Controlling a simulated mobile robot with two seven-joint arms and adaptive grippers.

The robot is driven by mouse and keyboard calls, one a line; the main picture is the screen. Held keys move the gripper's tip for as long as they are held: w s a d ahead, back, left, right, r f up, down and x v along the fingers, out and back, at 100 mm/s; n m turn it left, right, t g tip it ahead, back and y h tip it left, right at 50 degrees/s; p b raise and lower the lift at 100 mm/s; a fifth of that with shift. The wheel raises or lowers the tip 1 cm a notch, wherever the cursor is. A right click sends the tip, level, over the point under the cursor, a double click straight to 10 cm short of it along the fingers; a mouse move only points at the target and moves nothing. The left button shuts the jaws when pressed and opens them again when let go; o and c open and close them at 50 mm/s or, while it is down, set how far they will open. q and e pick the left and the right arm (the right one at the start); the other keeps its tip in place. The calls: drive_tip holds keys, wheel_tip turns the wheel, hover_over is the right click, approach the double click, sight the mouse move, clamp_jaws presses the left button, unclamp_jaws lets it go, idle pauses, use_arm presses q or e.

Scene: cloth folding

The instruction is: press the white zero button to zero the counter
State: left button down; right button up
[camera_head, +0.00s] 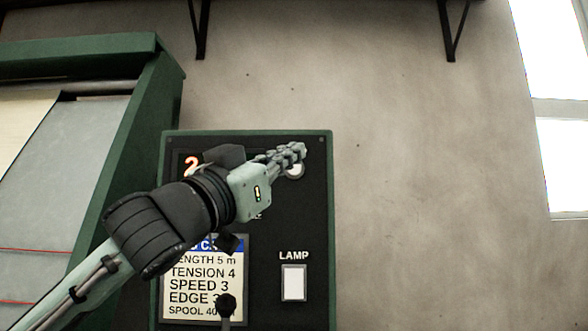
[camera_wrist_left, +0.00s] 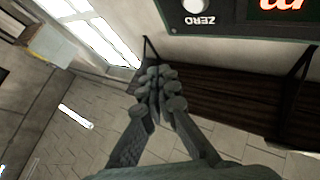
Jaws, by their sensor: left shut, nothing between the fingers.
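The white round zero button (camera_head: 296,172) is on the black panel in the head view, partly hidden behind my left gripper. In the left wrist view the button (camera_wrist_left: 196,5) is at the top edge, with an upside-down ZERO label beside it. My left gripper (camera_head: 298,153) is shut and empty, its fingertips overlapping the button in the head view. In the left wrist view the fingertips (camera_wrist_left: 155,78) are apart from the button in the picture; contact cannot be told. The counter display (camera_head: 191,163) shows a red digit 2; my arm hides the rest.
The green-framed panel (camera_head: 326,230) also carries a white lamp switch (camera_head: 293,283), a settings card (camera_head: 190,290) and a black knob or lever (camera_head: 226,305). A green machine (camera_head: 150,100) stands at left. The wall right of the panel is clear.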

sight(294, 168)
use_arm(q)
drive_tip(key=w+p, duration=0.2)
drive_tip(key=w, duration=0.7)
use_arm(e)
drive_tip(key=shift+s+a+f, duration=0.1)
drive_tip(key=shift+f, duration=0.95)
drive_tip(key=shift+s+f, duration=0.1)
drive_tip(key=shift+f, duration=0.9)
use_arm(q)
drive_tip(key=shift+w, duration=0.1)
use_arm(e)
drive_tip(key=shift+s, duration=0.1)
use_arm(q)
drive_tip(key=shift+w, duration=0.4)
use_arm(e)
drive_tip(key=shift+r, duration=0.3)
